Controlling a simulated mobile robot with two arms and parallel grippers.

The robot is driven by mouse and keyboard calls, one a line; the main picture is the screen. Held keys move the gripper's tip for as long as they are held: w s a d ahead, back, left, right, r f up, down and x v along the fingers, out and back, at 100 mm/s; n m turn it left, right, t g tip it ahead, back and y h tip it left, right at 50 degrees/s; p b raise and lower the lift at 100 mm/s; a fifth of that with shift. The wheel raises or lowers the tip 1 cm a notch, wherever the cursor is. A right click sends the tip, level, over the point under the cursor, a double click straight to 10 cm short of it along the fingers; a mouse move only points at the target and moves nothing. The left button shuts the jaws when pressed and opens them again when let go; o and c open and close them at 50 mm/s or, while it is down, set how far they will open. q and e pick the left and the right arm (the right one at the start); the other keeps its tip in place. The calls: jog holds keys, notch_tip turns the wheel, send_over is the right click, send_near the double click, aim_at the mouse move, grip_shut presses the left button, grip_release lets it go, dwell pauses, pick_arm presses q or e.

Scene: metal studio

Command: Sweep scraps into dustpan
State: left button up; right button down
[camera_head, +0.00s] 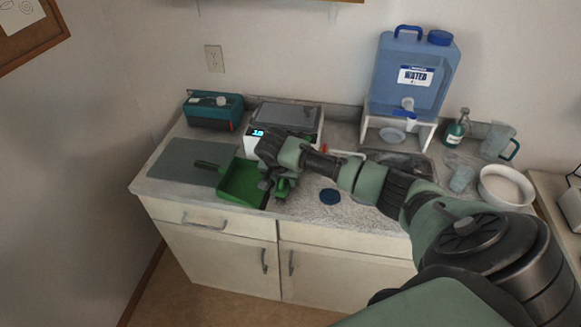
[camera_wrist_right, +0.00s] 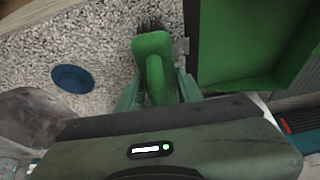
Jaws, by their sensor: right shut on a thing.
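My right gripper (camera_head: 275,185) is low over the counter, just right of the green dustpan (camera_head: 239,186). In the right wrist view it is shut on the handle of a green hand brush (camera_wrist_right: 153,50), with dark bristles pointing away from me. The brush is beside the dustpan, which fills the upper right of that view (camera_wrist_right: 235,45); whether they touch I cannot tell. A small grey piece (camera_wrist_right: 182,46) shows between brush and dustpan; I cannot tell if it is a scrap. No other scraps are clear. The left gripper is not in view.
A round blue disc (camera_head: 330,196) lies on the speckled counter to the right. A scale (camera_head: 285,122) and a teal box (camera_head: 213,110) stand behind, and a grey mat (camera_head: 180,163) lies left. A sink (camera_head: 400,162), water jug (camera_head: 411,75) and white bowl (camera_head: 506,187) are further right.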

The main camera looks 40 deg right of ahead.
jog(key=shift+w+a+b, duration=0.6)
jog(key=shift+w+b, duration=0.2)
jog(key=shift+w, duration=0.05)
jog(key=shift+w+a+b, duration=0.6)
jog(key=shift+w+b, duration=0.15)
jog(key=shift+w, duration=0.1)
jog(key=shift+w+a+r, duration=0.15)
jog(key=shift+w+a, duration=0.45)
jog(key=shift+w, duration=0.25)
jog(key=shift+w+a+b, duration=0.75)
jog(key=shift+w+a, duration=0.15)
jog(key=shift+w, duration=0.3)
jog(key=shift+r+p, duration=2.8)
jog(key=shift+p, duration=0.15)
